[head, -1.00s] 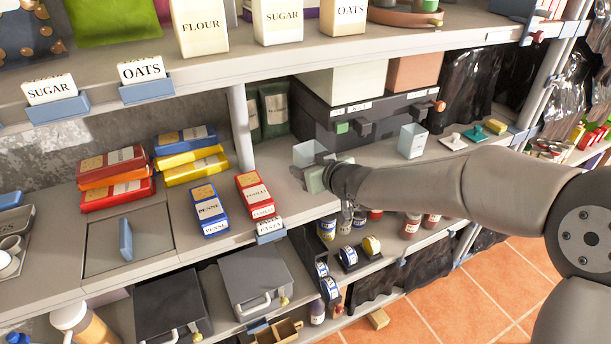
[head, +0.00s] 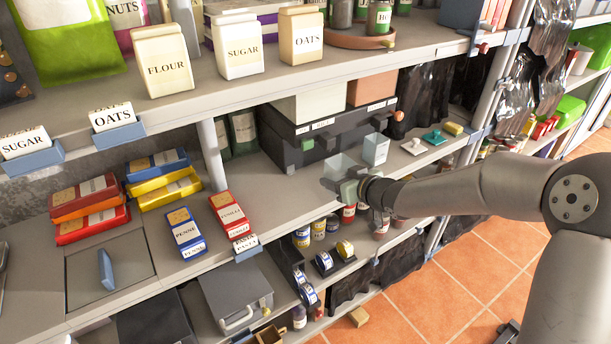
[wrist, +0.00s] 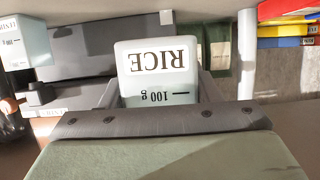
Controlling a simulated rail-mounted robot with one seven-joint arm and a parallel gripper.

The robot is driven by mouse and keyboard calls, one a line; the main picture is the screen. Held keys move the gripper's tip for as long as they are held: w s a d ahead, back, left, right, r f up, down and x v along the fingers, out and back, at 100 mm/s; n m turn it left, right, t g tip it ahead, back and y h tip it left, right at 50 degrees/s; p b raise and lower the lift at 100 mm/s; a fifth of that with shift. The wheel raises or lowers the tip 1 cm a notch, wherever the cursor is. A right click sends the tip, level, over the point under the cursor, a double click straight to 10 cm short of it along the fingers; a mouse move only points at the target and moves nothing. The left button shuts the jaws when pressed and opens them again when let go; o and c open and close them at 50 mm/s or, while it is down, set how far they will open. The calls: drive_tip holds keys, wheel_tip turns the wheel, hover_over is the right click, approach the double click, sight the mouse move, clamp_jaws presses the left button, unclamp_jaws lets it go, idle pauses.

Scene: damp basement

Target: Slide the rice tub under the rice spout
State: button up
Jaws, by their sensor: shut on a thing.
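The rice tub (head: 340,166) is a small, pale translucent tub standing on the middle shelf. In the wrist view its label, RICE with a 100 g mark (wrist: 157,62), appears upside down. My gripper (head: 346,184) is shut on the tub from the shelf's front side, one finger along each side. The dark dispenser (head: 290,160) stands behind it, with a green knob (head: 307,144) and black spout parts (head: 327,139) to the tub's upper left. Which spout is the rice one is too small to read. A second pale tub (head: 375,149) stands close to the right.
A white piece (head: 414,147), a teal piece (head: 434,137) and a yellow block (head: 453,128) lie farther right on the shelf. Pasta boxes (head: 229,212) lie to the left. The shelf between them and my gripper is clear.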

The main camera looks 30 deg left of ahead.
drive_tip(key=shift+w+a+f+b, duration=0.2)
drive_tip(key=shift+w+a+f, duration=0.2)
drive_tip(key=shift+w+f, duration=0.75)
drive_tip(key=shift+w+a+f+b, duration=0.2)
drive_tip(key=shift+w+a+f, duration=0.25)
drive_tip(key=shift+w+f, duration=0.7)
drive_tip(key=shift+w+a+f+b, duration=0.2)
drive_tip(key=shift+w+a+f, duration=0.2)
drive_tip(key=shift+w+f, duration=0.75)
drive_tip(key=shift+w+a+f+p, duration=0.1)
drive_tip(key=shift+w+a+p, duration=0.4)
drive_tip(key=shift+a, duration=0.4)
drive_tip(key=shift+w+a+r+p, duration=0.1)
drive_tip(key=shift+w+a+p, duration=0.15)
drive_tip(key=shift+w+a, duration=0.55)
drive_tip(key=shift+w+a+f+p, duration=0.1)
drive_tip(key=shift+w+a+p, duration=0.3)
drive_tip(key=shift+a, duration=0.6)
drive_tip(key=shift+f+h, duration=0.3)
drive_tip(key=shift+f, duration=0.05)
drive_tip(key=o, duration=1.1)
